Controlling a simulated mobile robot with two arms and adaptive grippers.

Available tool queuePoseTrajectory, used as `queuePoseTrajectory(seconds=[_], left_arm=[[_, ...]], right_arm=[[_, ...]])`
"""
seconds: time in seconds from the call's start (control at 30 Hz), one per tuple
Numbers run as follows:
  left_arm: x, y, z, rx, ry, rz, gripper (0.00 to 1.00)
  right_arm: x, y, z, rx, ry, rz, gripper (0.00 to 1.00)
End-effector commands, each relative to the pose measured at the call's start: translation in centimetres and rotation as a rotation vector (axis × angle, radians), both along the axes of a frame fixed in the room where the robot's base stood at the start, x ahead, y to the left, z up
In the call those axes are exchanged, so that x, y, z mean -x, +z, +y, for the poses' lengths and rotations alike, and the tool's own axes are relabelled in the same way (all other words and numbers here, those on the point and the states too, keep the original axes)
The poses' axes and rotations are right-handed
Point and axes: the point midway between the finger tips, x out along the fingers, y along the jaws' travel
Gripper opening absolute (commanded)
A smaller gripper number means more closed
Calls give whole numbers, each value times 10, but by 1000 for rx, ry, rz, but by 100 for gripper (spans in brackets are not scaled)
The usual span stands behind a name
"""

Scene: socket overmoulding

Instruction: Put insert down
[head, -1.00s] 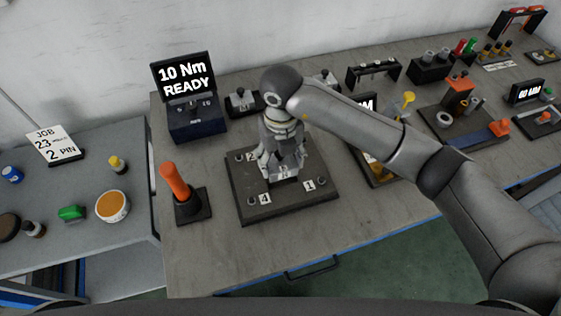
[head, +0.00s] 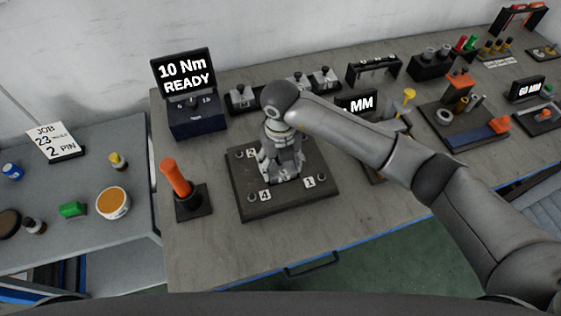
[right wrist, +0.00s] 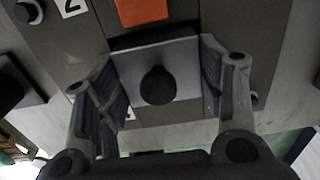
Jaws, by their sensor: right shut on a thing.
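My right gripper (head: 281,172) is over the middle of a dark square plate (head: 262,208) with numbered corners. In the right wrist view its two fingers (right wrist: 160,88) are on either side of a grey metal block with a round dark knob, the insert (right wrist: 185,62), and are shut on it. I cannot tell whether the insert touches the plate. My left gripper is not in view.
An orange-handled tool (head: 174,178) stands in a holder left of the plate. A "10 Nm READY" display (head: 184,78) and several small knobbed blocks (head: 242,98) stand behind. An "MM" display (head: 360,103) is to the right. Bare table lies in front.

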Motion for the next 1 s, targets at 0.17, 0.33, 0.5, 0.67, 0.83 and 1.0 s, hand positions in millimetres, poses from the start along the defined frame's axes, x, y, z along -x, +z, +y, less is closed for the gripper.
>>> queuePoseTrajectory(seconds=[0.17, 0.33, 0.5, 0.67, 0.83, 1.0], left_arm=[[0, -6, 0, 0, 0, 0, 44], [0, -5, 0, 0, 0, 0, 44], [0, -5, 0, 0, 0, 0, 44], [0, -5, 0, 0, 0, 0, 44], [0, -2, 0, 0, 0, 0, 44], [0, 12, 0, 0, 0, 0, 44]], right_arm=[[-1, -5, 0, -2, 0, -2, 17], [0, -5, 0, 0, 0, 0, 71], [0, -5, 0, 0, 0, 0, 84], [0, -5, 0, 0, 0, 0, 84], [0, -2, 0, 0, 0, 0, 84], [0, 12, 0, 0, -1, 1, 84]])
